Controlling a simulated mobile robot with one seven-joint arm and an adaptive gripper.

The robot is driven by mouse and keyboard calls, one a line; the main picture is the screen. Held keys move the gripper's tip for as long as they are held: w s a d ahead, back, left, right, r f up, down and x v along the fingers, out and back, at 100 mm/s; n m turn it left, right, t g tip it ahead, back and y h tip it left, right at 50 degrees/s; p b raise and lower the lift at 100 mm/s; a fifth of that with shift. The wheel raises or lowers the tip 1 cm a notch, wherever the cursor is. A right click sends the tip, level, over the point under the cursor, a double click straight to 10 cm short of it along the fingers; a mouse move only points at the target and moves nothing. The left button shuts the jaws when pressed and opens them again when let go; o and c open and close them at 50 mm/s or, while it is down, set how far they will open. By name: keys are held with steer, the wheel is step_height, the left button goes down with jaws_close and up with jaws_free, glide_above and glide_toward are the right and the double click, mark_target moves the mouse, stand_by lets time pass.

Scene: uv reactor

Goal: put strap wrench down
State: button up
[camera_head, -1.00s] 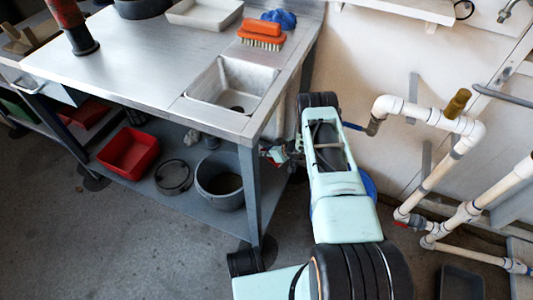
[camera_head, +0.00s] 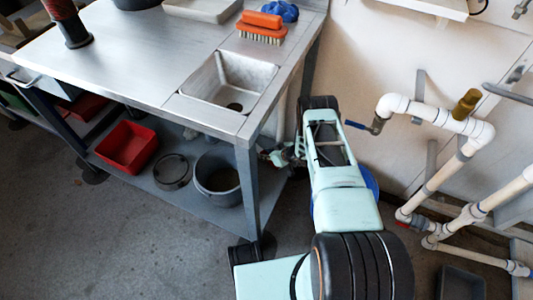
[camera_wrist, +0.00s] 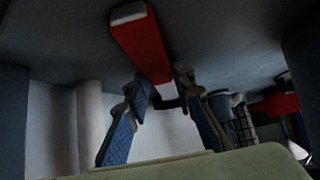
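The strap wrench (camera_wrist: 143,45) shows in the wrist view as a red handle with a pale end cap, against a dark grey surface. Its lower end is pale, with a black part below. My gripper (camera_wrist: 160,82) has its two blue-padded fingers close on both sides of that lower end and appears shut on it. Whether the wrench rests on the surface is unclear. In the head view my gripper (camera_head: 275,156) is at the right end of the lower shelf (camera_head: 187,205), behind the table leg, mostly hidden. The wrench cannot be made out there.
On the shelf are a red bin (camera_head: 126,147), a round dark item (camera_head: 172,172) and a grey bucket (camera_head: 217,180). The metal table (camera_head: 130,55) with a sink (camera_head: 230,80) is above. White pipes (camera_head: 430,180) stand close on the right of my arm.

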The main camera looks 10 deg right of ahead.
steer(key=o, duration=0.4)
steer(key=shift+c, duration=0.2)
steer(key=shift+r, duration=0.25)
steer(key=p+v, duration=0.5)
steer(key=v, duration=0.7)
